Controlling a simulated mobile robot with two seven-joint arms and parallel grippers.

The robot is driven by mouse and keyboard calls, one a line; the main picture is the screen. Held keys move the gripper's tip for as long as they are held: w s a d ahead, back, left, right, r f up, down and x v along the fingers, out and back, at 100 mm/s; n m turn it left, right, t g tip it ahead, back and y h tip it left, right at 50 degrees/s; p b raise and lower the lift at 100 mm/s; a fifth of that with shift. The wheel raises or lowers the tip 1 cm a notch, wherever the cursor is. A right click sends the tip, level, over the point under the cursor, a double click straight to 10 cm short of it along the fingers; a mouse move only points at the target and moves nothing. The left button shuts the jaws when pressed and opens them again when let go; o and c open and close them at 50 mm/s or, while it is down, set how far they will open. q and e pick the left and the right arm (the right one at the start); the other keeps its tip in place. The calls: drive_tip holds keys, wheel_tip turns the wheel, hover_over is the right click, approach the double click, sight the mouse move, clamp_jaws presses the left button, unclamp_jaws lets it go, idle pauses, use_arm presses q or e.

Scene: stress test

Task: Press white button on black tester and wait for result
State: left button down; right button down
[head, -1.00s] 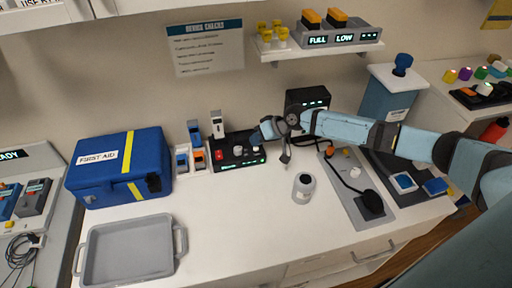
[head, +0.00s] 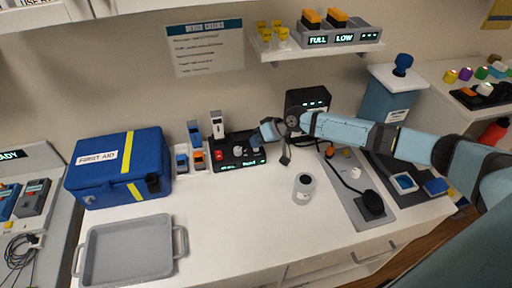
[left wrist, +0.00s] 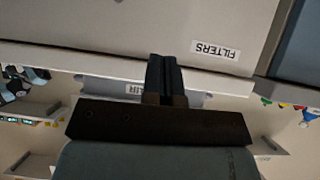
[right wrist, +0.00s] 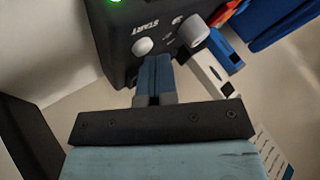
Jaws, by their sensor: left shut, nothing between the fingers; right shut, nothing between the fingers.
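The black tester (head: 228,158) stands on the white counter near the wall, with a red switch, a white knob and a lit green display too small to read surely. In the right wrist view its face (right wrist: 120,25) shows a round white button (right wrist: 143,46) beside the word START and a grey-white knob (right wrist: 195,28). My right gripper (right wrist: 154,60) is shut and empty, its fingertips just beside the white button; contact cannot be told. In the head view the right gripper (head: 258,136) is over the tester's right end. My left gripper (left wrist: 164,62) is shut and empty, away from the tester.
A blue first aid box (head: 118,170) and a grey tray (head: 128,252) are left of the tester. A FILTERS label (left wrist: 215,50) is on a cabinet ahead of my left gripper. The counter's front middle is clear.

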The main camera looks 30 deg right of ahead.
drive_tip(key=shift+r+p, duration=0.6)
drive_tip(key=shift+r, duration=0.2)
wheel_tip(320, 180, up, 5)
drive_tip(key=p, duration=0.4)
idle(0.5)
